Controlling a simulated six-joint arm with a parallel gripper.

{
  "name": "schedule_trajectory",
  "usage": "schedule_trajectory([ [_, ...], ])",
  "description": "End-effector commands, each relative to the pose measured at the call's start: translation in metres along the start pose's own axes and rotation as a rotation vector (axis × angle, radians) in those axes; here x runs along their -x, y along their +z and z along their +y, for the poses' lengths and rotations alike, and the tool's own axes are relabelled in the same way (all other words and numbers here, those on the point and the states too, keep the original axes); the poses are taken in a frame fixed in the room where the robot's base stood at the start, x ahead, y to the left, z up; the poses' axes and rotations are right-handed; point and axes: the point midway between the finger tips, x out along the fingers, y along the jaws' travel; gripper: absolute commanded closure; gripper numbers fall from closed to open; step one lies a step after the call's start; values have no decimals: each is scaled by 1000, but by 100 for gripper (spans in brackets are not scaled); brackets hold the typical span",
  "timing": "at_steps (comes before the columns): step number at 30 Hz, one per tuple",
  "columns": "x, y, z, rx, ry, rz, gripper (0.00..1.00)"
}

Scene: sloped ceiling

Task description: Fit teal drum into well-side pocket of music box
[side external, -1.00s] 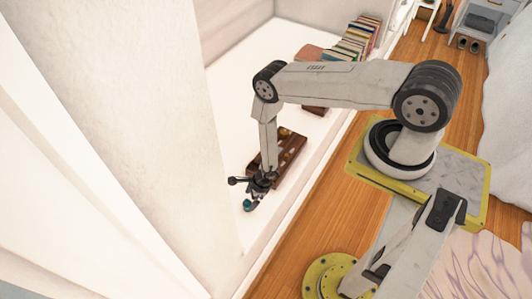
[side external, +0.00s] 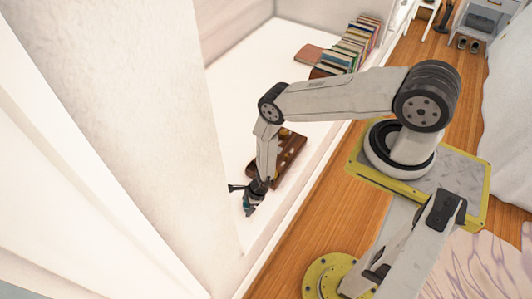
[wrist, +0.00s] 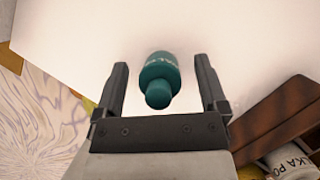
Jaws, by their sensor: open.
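The teal drum (wrist: 160,68) shows in the wrist view as a short cylinder with a narrower knob and pale lettering. It lies between the two spread fingers of my gripper (wrist: 160,66), with a gap on each side. In the side view my gripper (side external: 249,205) points down at the white surface and mostly hides the drum. The brown wooden music box (side external: 291,160) stands just beyond my gripper, partly hidden by my arm. Its dark edge (wrist: 275,112) shows at the lower right of the wrist view. I cannot make out which pocket is well-side.
A white lettered cylinder (wrist: 292,160) sits in the box, cut off by the frame. A row of books (side external: 350,45) stands at the far end of the white ledge (side external: 262,75). A pale wall (side external: 150,110) rises close on the left.

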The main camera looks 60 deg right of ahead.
Motion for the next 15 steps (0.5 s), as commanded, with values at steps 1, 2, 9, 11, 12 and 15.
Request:
schedule_trajectory([
  [1, 0, 0, 0, 0, 0, 0, 8],
  [2, 0, 0, 0, 0, 0, 0, 8],
  [9, 0, 0, 0, 0, 0, 0, 17],
  [11, 0, 0, 0, 0, 0, 0, 37],
  [12, 0, 0, 0, 0, 0, 0, 49],
  [15, 0, 0, 0, 0, 0, -1, 81],
])
